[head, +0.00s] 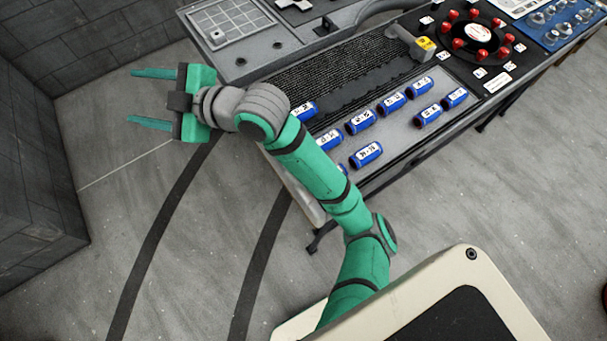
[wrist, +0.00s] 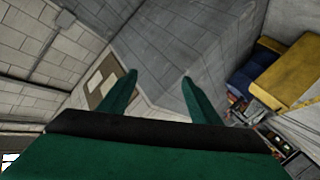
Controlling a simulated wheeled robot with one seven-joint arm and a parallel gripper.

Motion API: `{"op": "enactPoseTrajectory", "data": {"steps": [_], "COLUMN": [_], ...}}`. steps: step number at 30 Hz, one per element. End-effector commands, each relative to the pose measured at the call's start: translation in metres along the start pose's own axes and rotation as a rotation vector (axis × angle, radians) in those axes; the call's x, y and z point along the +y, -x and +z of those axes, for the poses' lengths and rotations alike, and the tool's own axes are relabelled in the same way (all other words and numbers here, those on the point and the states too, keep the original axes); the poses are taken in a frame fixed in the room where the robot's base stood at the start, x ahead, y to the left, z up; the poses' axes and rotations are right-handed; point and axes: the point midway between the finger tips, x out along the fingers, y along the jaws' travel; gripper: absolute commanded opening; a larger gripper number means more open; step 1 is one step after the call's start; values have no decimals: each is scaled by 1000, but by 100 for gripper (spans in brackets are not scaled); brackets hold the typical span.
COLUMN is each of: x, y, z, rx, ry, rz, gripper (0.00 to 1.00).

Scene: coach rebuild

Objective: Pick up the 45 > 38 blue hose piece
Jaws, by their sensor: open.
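Several blue hose pieces with white labels lie in loose rows on a grey tray (head: 388,134) on the bench in the head view. They include one at the near end (head: 366,154), one at the far right (head: 455,97) and one in the middle (head: 391,102). The labels are too small to read surely, so I cannot tell which piece is 45 > 38. My gripper (head: 132,97) is open and empty, left of the bench and pointing away from the pieces. Its spread fingers also show in the wrist view (wrist: 158,78). My arm partly hides the leftmost piece (head: 304,111).
A black ribbed mat (head: 325,80) lies behind the tray. A grey wall block (head: 38,185) stands left of the gripper. Open floor (head: 480,210) lies right of the bench.

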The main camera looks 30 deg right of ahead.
Motion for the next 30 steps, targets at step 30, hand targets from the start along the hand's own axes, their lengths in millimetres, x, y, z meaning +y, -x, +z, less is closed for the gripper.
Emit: {"op": "enactPoseTrajectory", "data": {"steps": [30], "x": [-58], "y": [324], "z": [214], "rx": [-992], "ry": [240], "rz": [-952], "gripper": [57]}}
